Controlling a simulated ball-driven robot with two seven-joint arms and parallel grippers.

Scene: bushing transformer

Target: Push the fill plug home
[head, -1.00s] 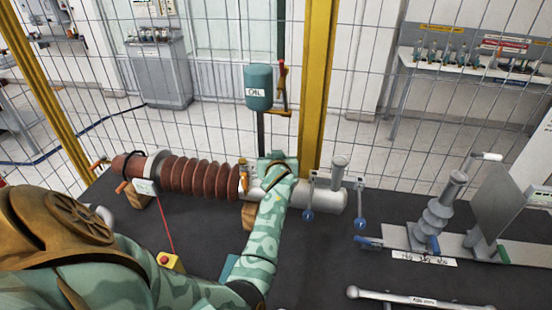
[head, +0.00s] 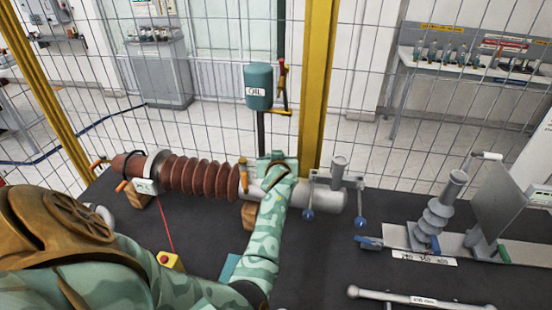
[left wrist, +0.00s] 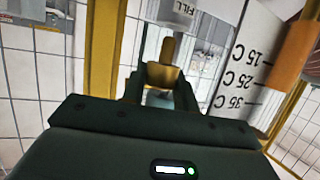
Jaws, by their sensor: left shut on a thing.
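In the left wrist view my left gripper (left wrist: 160,88) is shut on a small brass-coloured plug (left wrist: 164,70), with its stem pointing away from the hand. Whether the plug touches a port or is seated cannot be told. In the head view my left gripper (head: 274,167) is over the grey body of the bushing (head: 325,199), to the right of its red-brown ribbed part (head: 202,177). The hand hides the plug and the spot beneath it there. My right gripper is not in view.
A teal oil container (head: 258,88) stands behind the bushing, before the wire fence and yellow post (head: 314,90). Blue-handled clamps (head: 308,213) sit to the right.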

